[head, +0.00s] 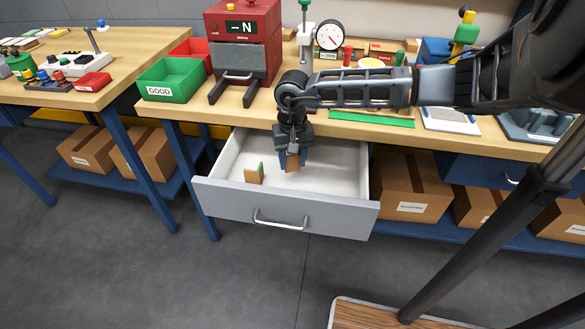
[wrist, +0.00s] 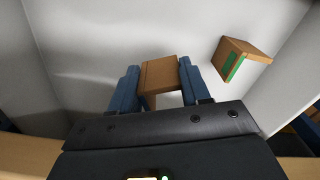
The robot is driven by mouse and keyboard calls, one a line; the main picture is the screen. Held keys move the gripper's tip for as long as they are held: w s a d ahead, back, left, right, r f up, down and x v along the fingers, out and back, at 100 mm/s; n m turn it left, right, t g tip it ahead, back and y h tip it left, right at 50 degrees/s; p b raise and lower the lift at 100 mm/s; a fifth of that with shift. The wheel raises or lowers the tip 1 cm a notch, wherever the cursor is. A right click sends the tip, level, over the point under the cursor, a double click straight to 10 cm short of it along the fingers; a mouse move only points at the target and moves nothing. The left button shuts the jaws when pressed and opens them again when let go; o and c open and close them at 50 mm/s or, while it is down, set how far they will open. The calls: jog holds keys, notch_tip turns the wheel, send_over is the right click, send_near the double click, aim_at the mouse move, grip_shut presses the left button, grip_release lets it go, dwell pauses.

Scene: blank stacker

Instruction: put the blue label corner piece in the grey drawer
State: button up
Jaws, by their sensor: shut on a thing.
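The grey drawer (head: 225,203) is pulled open below the bench, with a white inside. My gripper (head: 293,158) points down into the drawer, near its back right part. It is shut on a brown corner piece (head: 292,163), which also shows between the blue fingers in the wrist view (wrist: 160,73). No label shows on the held piece, so I cannot tell its label colour. I cannot tell whether it touches the drawer floor. A second brown corner piece (head: 252,176) with a green label stands in the drawer to the left; the wrist view shows it on the right (wrist: 240,58).
On the bench are a green GOOD bin (head: 172,80), a red machine (head: 243,45), a dial gauge (head: 329,36) and a green mat (head: 372,117). Cardboard boxes (head: 408,185) stand on the shelf right of the drawer. The drawer's front middle is clear.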

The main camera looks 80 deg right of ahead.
aim_at(293, 170)
jog(key=shift+f, duration=2)
jog(key=shift+f, duration=0.1)
jog(key=o, duration=1.1)
